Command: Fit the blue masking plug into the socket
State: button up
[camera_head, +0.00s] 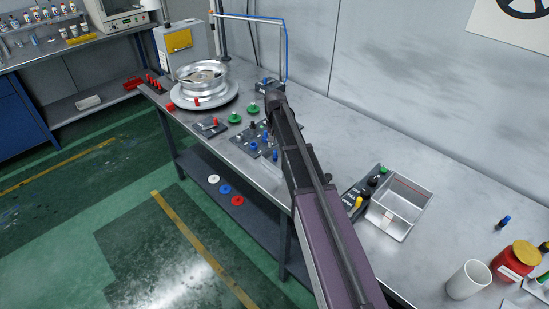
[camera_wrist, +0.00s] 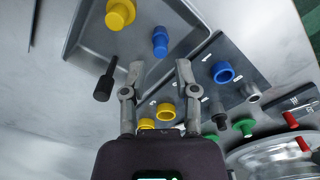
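A small stepped blue plug (camera_wrist: 160,41) stands in a shallow grey metal tray (camera_wrist: 82,45) in the wrist view, just beyond my fingertips and roughly in line with the gap between them. My gripper (camera_wrist: 156,70) is open, with nothing between its fingers. A blue ring-shaped piece (camera_wrist: 222,72) with a dark hollow centre sits on a dark board (camera_wrist: 238,53) to the right of the fingers; I cannot tell for sure whether it is the socket. In the head view, my arm hides part of the work area.
The tray also holds a yellow plug (camera_wrist: 120,14); a black plug (camera_wrist: 105,85) is left of my fingers. Yellow rings (camera_wrist: 166,112) lie near the gripper's base. A metal wheel (camera_head: 202,74) stands at the back left. An open metal bin (camera_head: 398,207) is to the right.

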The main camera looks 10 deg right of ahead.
aim_at(275, 151)
jog(key=shift+f, duration=0.1)
jog(key=shift+w+f+b, duration=0.15)
jog(key=shift+f+b, duration=2.4)
jog(key=shift+b, duration=0.1)
grip_shut()
